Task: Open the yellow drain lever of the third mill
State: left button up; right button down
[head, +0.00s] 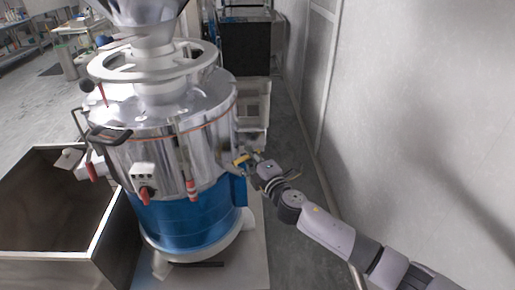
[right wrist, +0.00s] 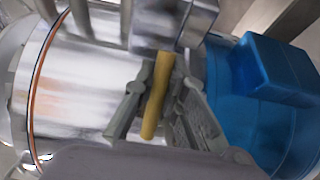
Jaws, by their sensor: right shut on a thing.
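The mill (head: 180,140) has a shiny metal upper body and a blue lower part, and it stands in the middle left of the head view. The yellow drain lever (head: 241,160) is on its right side. In the right wrist view the lever (right wrist: 158,95) is a yellow bar lying between the fingers. My right gripper (head: 253,163) reaches the mill's right side and is shut on the lever; its fingers also show in the right wrist view (right wrist: 160,100). The lever's pivot is hard to make out. My left gripper is not in view.
An open dark metal bin (head: 60,190) stands left of the mill. Red-handled clamps (head: 190,185) hang on the mill's front. A white wall (head: 420,100) runs along the right. A grey floor strip lies between the mill and the wall. Dark equipment (head: 247,45) stands behind.

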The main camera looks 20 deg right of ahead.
jog(key=shift+s+d+f+m+h+b, duration=0.1)
jog(key=shift+s+m+h+b, duration=0.3)
jog(key=shift+m+h, duration=0.65)
jog(key=shift+s+d+r+m+h+b, duration=0.1)
jog(key=shift+s+m+h+b, duration=0.35)
jog(key=shift+h, duration=1.05)
jog(key=shift+s+f+m+h+b, duration=0.1)
jog(key=shift+s+m+h+b, duration=0.2)
jog(key=shift+m+h, duration=0.8)
jog(key=shift+h, duration=0.25)
jog(key=c, duration=1.6)
grip_release()
jog(key=v, duration=1.2)
